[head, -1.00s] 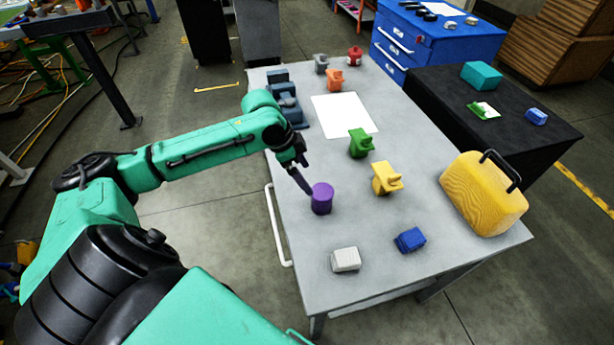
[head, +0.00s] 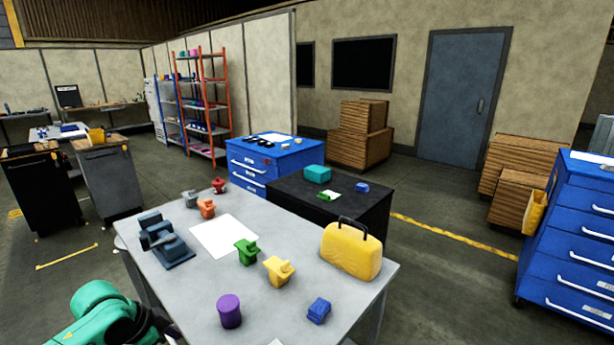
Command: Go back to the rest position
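My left arm (head: 105,318) shows only as a green link at the bottom left of the head view, beside the near left of the grey table (head: 185,285). Its gripper is out of the frame. My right gripper is not in view either. A purple cylinder (head: 229,311) stands upright on the table with nothing touching it.
The table also holds a yellow case (head: 350,252), a yellow part (head: 278,270), a green part (head: 246,252), a blue block (head: 319,310), a white sheet (head: 224,237) and a dark blue-grey fixture (head: 165,242). A black table (head: 345,205) and blue cabinet (head: 268,158) stand behind.

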